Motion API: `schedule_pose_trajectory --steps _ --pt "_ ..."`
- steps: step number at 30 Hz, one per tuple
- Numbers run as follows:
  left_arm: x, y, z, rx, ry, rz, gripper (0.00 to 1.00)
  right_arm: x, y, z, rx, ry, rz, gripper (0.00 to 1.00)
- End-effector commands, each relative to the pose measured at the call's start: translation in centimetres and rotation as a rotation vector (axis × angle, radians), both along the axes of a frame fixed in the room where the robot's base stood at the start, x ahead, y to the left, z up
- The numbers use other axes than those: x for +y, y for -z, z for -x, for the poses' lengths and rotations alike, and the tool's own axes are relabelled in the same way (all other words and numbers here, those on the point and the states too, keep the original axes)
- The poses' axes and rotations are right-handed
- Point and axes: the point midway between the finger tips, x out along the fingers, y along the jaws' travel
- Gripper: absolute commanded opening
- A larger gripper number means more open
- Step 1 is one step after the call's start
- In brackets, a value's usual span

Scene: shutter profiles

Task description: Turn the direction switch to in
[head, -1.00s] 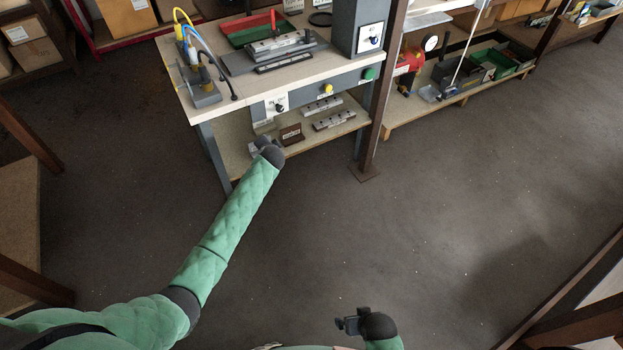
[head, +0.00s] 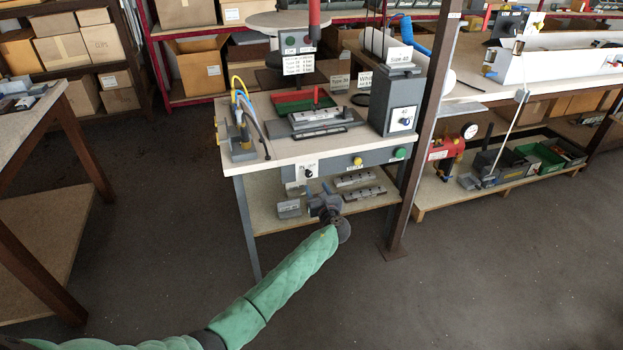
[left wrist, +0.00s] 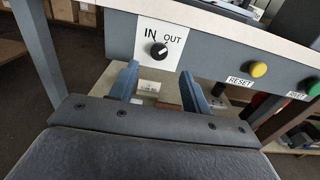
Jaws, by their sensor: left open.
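The direction switch (left wrist: 158,50) is a round black knob on a white plate (left wrist: 176,34) marked IN and OUT, on the table's grey front rail. Its light mark seems to point up and right, toward OUT. The switch also shows in the head view (head: 309,173). My left gripper (left wrist: 158,84) is open and empty; its two blue fingers stand below and to either side of the knob, apart from it. In the head view my left gripper (head: 322,197) is in front of the lower shelf, just below the switch. My right gripper is out of view.
A yellow RESET button (left wrist: 259,69) and a green button (head: 400,153) sit right of the switch on the rail. Metal profiles (head: 358,195) lie on the lower shelf (head: 262,218). A brown post (head: 420,150) stands right of the table.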

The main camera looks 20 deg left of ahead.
Motion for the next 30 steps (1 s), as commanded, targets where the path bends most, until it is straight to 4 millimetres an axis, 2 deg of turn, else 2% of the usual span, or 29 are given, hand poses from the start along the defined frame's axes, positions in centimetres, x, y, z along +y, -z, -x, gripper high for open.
schedule_pose_trajectory --steps 16,29,30 --pt "3.8 -0.1 -5.5 0.001 -0.001 0.0 0.48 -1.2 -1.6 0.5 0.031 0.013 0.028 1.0" --pt "4.3 0.0 -6.3 0.001 -0.001 0.002 0.48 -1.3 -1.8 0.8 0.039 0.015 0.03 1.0" --pt "4.3 0.0 -6.3 0.001 0.0 0.002 0.42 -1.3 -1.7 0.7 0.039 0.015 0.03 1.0"
